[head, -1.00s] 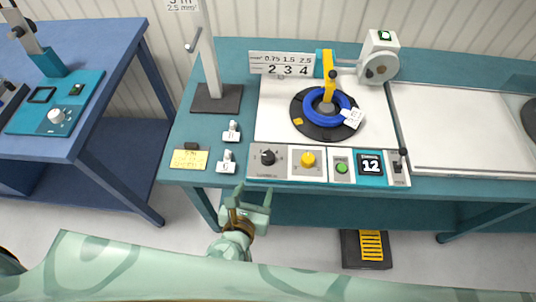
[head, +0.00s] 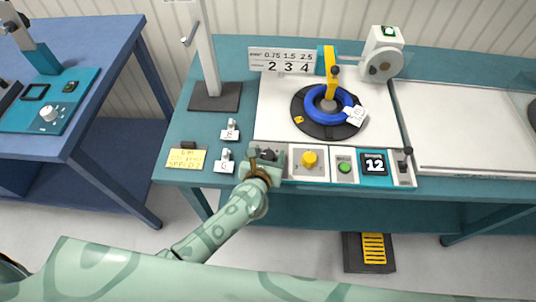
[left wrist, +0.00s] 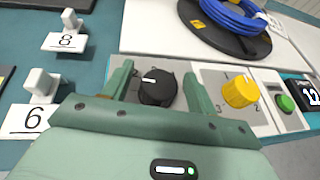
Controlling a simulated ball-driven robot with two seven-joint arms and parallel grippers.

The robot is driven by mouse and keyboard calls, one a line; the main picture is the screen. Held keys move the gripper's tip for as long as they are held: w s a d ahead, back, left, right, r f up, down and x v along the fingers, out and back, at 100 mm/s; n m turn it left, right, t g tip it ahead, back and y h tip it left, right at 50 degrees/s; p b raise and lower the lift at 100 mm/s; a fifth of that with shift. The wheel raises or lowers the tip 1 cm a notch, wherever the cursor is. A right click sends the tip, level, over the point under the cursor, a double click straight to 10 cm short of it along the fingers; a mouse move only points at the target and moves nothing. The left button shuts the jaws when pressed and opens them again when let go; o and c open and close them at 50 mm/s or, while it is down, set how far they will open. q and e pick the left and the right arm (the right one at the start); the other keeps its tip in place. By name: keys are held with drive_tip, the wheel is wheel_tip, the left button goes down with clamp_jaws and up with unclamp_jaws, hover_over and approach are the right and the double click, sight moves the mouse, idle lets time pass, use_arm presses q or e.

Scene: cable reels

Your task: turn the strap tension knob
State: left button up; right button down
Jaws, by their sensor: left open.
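A black knob (head: 267,155) with a white pointer line sits on the left plate of the panel along the table's front edge. It also shows in the left wrist view (left wrist: 158,90). My left gripper (head: 265,158) is open, its two fingers on either side of the black knob, with gaps visible in the left wrist view (left wrist: 158,75). A yellow knob (head: 309,158) sits on the plate to the right, outside the fingers. Which knob is the strap tension knob I cannot read. My right gripper is not in view.
A green button (head: 345,167), a display reading 12 (head: 374,163) and a lever switch (head: 406,160) continue the panel rightward. White toggles marked 8 (head: 230,132) and 6 (head: 225,160) stand to the left. A blue cable coil (head: 330,104) lies on a black turntable behind.

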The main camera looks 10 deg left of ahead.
use_arm(q)
drive_tip(key=c, duration=1)
drive_tip(key=shift+r+m+h+p, duration=0.1)
drive_tip(key=shift+m+h+p, duration=0.7)
drive_tip(key=shift+m+h, duration=0.2)
drive_tip(key=m+g+h+p, duration=0.1)
drive_tip(key=m+h, duration=0.1)
drive_tip(key=shift+h, duration=0.3)
drive_tip(key=shift+m+g+h, duration=0.6)
drive_tip(key=shift+m+h, duration=0.1)
drive_tip(key=shift+m, duration=0.1)
drive_tip(key=shift+f+m+g+h, duration=0.2)
drive_tip(key=shift+m+g+h, duration=0.7)
drive_tip(key=shift+m+h, duration=0.15)
drive_tip(key=shift+s, duration=0.1)
